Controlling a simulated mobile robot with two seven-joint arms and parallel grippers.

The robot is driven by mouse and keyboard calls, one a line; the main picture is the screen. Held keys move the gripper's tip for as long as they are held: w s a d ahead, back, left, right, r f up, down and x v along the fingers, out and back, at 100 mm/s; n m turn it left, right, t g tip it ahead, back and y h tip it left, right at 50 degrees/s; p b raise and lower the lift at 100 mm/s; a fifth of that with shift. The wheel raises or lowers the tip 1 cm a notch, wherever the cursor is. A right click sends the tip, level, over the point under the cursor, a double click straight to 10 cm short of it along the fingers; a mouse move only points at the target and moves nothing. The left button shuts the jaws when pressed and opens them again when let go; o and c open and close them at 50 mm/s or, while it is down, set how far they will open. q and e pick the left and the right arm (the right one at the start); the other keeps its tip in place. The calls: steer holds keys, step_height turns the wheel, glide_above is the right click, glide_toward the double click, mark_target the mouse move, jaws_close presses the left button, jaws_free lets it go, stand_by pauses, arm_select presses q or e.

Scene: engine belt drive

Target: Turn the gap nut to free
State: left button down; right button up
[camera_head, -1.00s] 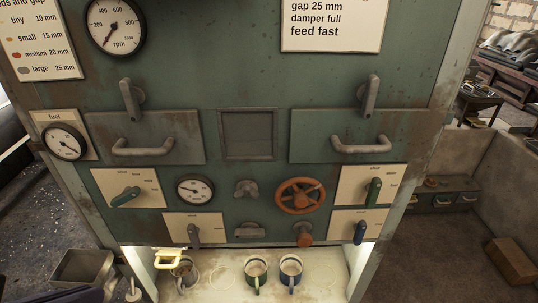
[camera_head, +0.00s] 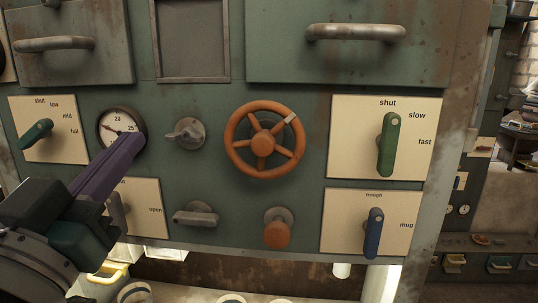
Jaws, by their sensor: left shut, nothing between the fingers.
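A small grey wing nut (camera_head: 187,133), which I take to be the gap nut, sits on a round plate on the green panel, between a dial gauge (camera_head: 117,125) and the orange handwheel (camera_head: 263,143). No lettering beside it is readable. My left gripper (camera_head: 131,147) comes in from the lower left with its purple fingers shut and empty. In the picture its tip overlaps the lower right edge of the gauge, left of and slightly below the nut, apart from it. My right gripper is not in view.
A green lever (camera_head: 388,145) marked shut, slow, fast and a blue lever (camera_head: 374,233) are on the right. Another green lever (camera_head: 36,133) is at left. A grey handle (camera_head: 196,217) and an orange knob (camera_head: 277,232) sit below. Drawer handles (camera_head: 355,33) project above.

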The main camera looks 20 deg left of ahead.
arm_select(q)
step_height(320, 180, up, 4)
steer(key=p, duration=0.2)
glide_above(186, 136)
steer(key=s, duration=0.4)
steer(key=shift+w+a+f, duration=0.1)
steer(key=shift+a+f, duration=0.05)
steer(key=shift+a, duration=0.3)
step_height(186, 136, down, 4)
steer(key=shift+f, duration=0.2)
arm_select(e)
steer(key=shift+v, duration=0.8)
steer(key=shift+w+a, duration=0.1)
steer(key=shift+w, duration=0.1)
